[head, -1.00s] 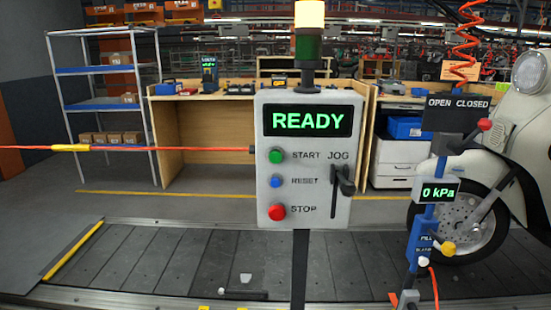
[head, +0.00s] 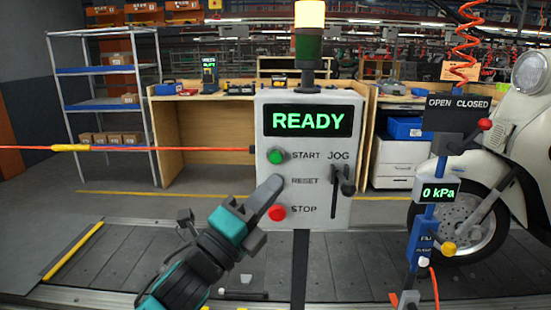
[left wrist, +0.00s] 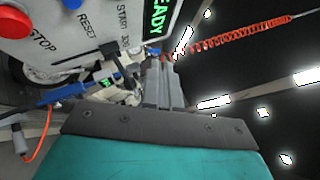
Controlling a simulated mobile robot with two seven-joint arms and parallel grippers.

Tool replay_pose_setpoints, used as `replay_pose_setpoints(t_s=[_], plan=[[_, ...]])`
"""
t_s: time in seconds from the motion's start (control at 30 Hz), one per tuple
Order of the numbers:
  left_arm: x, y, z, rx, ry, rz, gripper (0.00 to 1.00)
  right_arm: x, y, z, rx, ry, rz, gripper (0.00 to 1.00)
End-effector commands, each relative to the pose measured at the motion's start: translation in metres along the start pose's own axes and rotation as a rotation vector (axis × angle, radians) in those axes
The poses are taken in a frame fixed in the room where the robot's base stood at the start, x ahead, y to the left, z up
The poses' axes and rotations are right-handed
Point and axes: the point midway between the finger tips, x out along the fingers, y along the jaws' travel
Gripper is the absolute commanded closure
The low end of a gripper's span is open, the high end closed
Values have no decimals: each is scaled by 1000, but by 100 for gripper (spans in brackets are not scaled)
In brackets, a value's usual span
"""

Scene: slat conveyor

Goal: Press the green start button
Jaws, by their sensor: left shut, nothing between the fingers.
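The green start button (head: 277,157) is on the left side of a grey control box (head: 343,213) whose screen (head: 308,121) reads READY. My left gripper (head: 274,184) is shut and empty, its tip just below the green button and in front of the RESET spot. It hides the blue button in the head view. The red stop button (head: 277,213) shows just below the tip. In the left wrist view, my left gripper's fingers (left wrist: 163,82) point toward the box, with the red button (left wrist: 14,21) and blue button (left wrist: 72,4) at upper left; the green button is out of that view. Contact cannot be told.
A black JOG lever (head: 343,181) sits right of the buttons. A red cord (head: 180,150) runs leftward from the box. A blue post with a 0 kPa gauge (head: 437,192) and a white scooter (head: 520,140) stand at right. The slat conveyor (head: 120,265) runs below.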

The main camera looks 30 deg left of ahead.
Motion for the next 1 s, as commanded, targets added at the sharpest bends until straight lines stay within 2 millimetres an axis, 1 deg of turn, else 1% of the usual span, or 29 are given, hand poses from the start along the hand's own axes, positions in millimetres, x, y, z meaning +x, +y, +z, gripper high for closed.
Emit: replay_pose_setpoints(t_s=[0.17, 0.5, 0.7, 1.0], plan=[[7, 6, 4, -1, 1, 1, 100, 0, 0, 0, 0, 0, 0, 8], [39, 30, 28, -1, 1, 0, 100, 2, 0, 3, 0, 0, 0, 8], [54, 40, 39, -2, 1, 1, 100, 3, 0, 3, 0, 0, 0, 8], [61, 45, 44, -3, 1, 1, 100, 3, 0, 3, 0, 1, 0, 8]])
